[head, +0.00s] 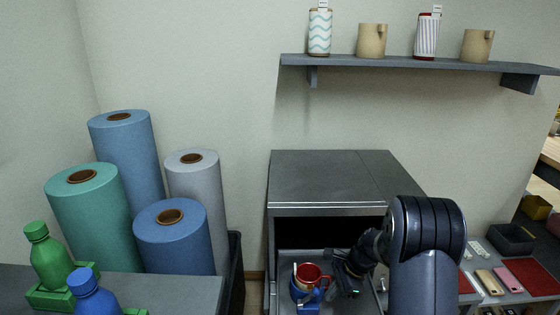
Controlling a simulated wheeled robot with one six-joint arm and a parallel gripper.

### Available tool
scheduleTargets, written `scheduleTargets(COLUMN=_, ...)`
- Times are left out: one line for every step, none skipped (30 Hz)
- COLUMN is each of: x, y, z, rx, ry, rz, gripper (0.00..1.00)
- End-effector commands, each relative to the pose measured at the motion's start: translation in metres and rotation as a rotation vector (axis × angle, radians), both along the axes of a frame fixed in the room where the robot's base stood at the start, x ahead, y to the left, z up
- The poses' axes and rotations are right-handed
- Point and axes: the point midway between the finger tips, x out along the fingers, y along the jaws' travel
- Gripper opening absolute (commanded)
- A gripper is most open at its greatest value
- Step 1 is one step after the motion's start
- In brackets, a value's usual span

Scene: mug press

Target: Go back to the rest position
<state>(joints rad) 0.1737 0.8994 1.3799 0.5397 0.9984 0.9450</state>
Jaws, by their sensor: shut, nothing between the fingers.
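My gripper (346,282) is at the lower middle of the head view, low in front of the dark opening of the grey press (330,180). It is shut and empty, though its fingertips are small and dark here. My arm comes in from the lower right and covers the press's right side.
A wall shelf (400,64) above holds two beige mugs (372,40) and two patterned tumblers (320,32). Several large rolls (125,150) stand at left, behind a counter (180,291) with green and blue bottles (48,258). Phone-like items (489,282) lie at right. Air above the press is clear.

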Motion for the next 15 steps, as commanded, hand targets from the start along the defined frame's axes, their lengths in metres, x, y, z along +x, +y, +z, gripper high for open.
scheduleTargets(x=0.000, y=-0.001, z=-0.010, rx=0.019, ry=0.001, rz=-0.003, gripper=0.00)
scheduleTargets(x=0.000, y=-0.001, z=-0.012, rx=0.030, ry=0.002, rz=-0.002, gripper=0.00)
scheduleTargets(x=0.000, y=-0.002, z=-0.014, rx=0.044, ry=0.002, rz=-0.004, gripper=0.00)
scheduleTargets(x=0.001, y=-0.002, z=-0.016, rx=0.057, ry=0.001, rz=-0.004, gripper=0.00)
scheduleTargets(x=0.001, y=-0.002, z=-0.018, rx=0.068, ry=0.001, rz=-0.003, gripper=0.00)
scheduleTargets(x=0.001, y=-0.002, z=-0.021, rx=0.083, ry=0.000, rz=-0.004, gripper=0.00)
scheduleTargets(x=0.001, y=-0.003, z=-0.023, rx=0.094, ry=-0.001, rz=-0.004, gripper=0.00)
scheduleTargets(x=0.001, y=-0.003, z=-0.025, rx=0.105, ry=-0.003, rz=-0.003, gripper=0.00)
scheduleTargets(x=0.002, y=-0.003, z=-0.027, rx=0.122, ry=-0.004, rz=-0.004, gripper=0.00)
scheduleTargets(x=0.002, y=-0.004, z=-0.029, rx=0.132, ry=-0.006, rz=-0.005, gripper=0.00)
scheduleTargets(x=0.003, y=-0.004, z=-0.031, rx=0.143, ry=-0.008, rz=-0.004, gripper=0.00)
scheduleTargets(x=0.003, y=-0.004, z=-0.033, rx=0.160, ry=-0.010, rz=-0.004, gripper=0.00)
scheduleTargets(x=0.003, y=-0.005, z=-0.034, rx=0.171, ry=-0.012, rz=-0.004, gripper=0.00)
scheduleTargets(x=0.004, y=-0.005, z=-0.036, rx=0.182, ry=-0.015, rz=-0.004, gripper=0.00)
scheduleTargets(x=0.004, y=-0.006, z=-0.038, rx=0.199, ry=-0.018, rz=-0.004, gripper=0.00)
